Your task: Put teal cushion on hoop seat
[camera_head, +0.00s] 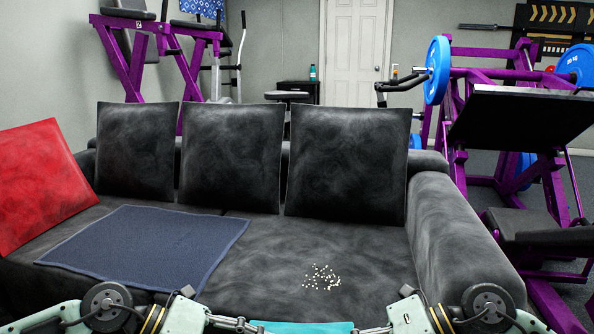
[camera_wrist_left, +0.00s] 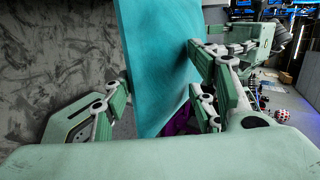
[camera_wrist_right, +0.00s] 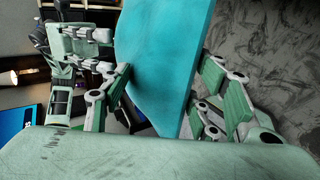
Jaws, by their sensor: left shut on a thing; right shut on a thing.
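The teal cushion (camera_head: 303,327) shows as a strip at the bottom edge of the head view, in front of the sofa; most of it is cut off. My left gripper (camera_wrist_left: 160,105) is shut on the cushion (camera_wrist_left: 158,60), with a finger on each side of it. My right gripper (camera_wrist_right: 163,100) is likewise shut on the cushion (camera_wrist_right: 165,50). The cushion stands roughly on edge between the fingers in both wrist views. My other gripper also shows near the cushion in each wrist view. I cannot make out a hoop seat in any view.
A black sofa (camera_head: 375,260) is ahead, with several black back cushions, a red cushion (camera_head: 40,182) at left, a navy cloth (camera_head: 145,243) and scattered pale crumbs (camera_head: 321,278). Purple gym machines (camera_head: 500,180) stand at right and behind. A white door (camera_head: 355,50) is at the back.

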